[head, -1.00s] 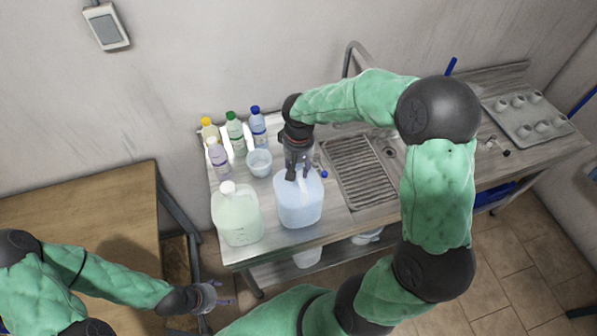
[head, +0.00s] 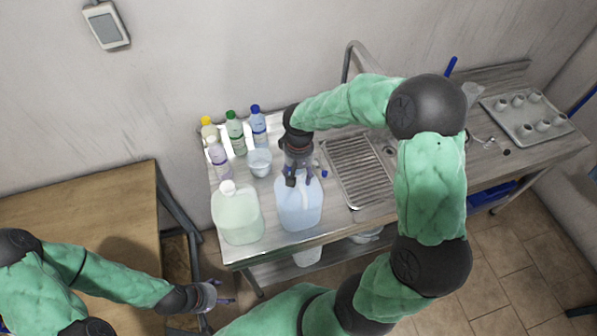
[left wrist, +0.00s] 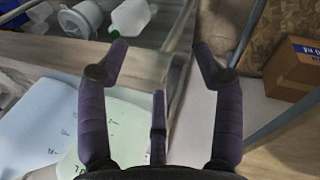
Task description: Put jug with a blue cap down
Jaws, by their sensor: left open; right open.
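The pale blue jug (head: 299,207) stands upright on the steel counter's front part, right of the pale green jug. Its top is partly hidden by my right gripper (head: 301,179), which is open, with its fingers at the jug's handle area. I cannot tell whether the fingers touch it. A small blue cap (head: 324,173) shows just right of the gripper; I cannot tell whether it is on the jug. My left gripper (head: 223,293) is open and empty, low in front of the counter. Its spread fingers also show in the left wrist view (left wrist: 160,52).
The pale green jug (head: 237,215) with a white cap stands close left. Several bottles (head: 236,132) and a white tub (head: 259,162) are behind. The sink drainer (head: 358,172) lies right, a tray of cups (head: 528,117) further right. A cardboard box (left wrist: 292,68) shows in the left wrist view.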

